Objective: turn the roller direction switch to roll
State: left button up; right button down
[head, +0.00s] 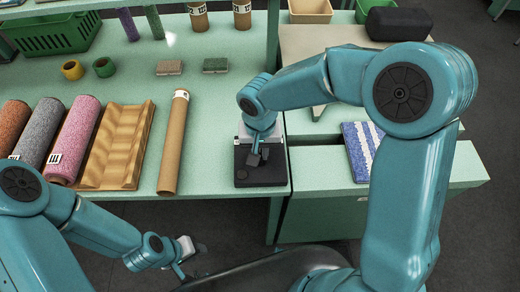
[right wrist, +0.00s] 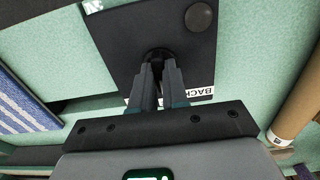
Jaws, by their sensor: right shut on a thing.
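The black switch box (head: 262,178) sits at the right front corner of the green table. In the right wrist view its dark panel (right wrist: 125,45) carries a small dark switch knob (right wrist: 158,53), a round black button (right wrist: 200,17) and a white label reading BACK (right wrist: 200,92). My right gripper (head: 256,156) is over the box, its fingers (right wrist: 159,70) shut on the knob. The fingers hide part of the knob, so which way it points is unclear. My left gripper (head: 190,260) hangs in front of the table, away from the box; its finger gap is unclear.
Two sponge-like blocks (head: 169,67) lie farther back. A blue and white striped piece (head: 360,150) lies on the right.

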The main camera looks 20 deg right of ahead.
aim_at(260, 153)
jog(key=m+b, duration=0.2)
jog(key=b, duration=0.1)
jog(key=m+b, duration=0.1)
jog(key=shift+w+f+m, duration=0.1)
jog(key=shift+f+m, duration=0.15)
jog(key=shift+m, duration=0.05)
jog(key=m+b, duration=0.2)
jog(key=m, duration=0.1)
jog(key=shift+r+b, duration=0.1)
jog(key=shift+b, duration=0.25)
jog(key=shift+r+m+b, duration=0.15)
jog(key=shift+m+b, duration=0.45)
jog(key=shift+m, duration=0.5)
jog(key=c, duration=1.1)
grip_release()
jog(key=shift+d, duration=0.1)
jog(key=shift+c, duration=0.2)
notch_tip(260, 153, up, 16)
jog(key=p, duration=0.1)
jog(key=shift+r, duration=0.15)
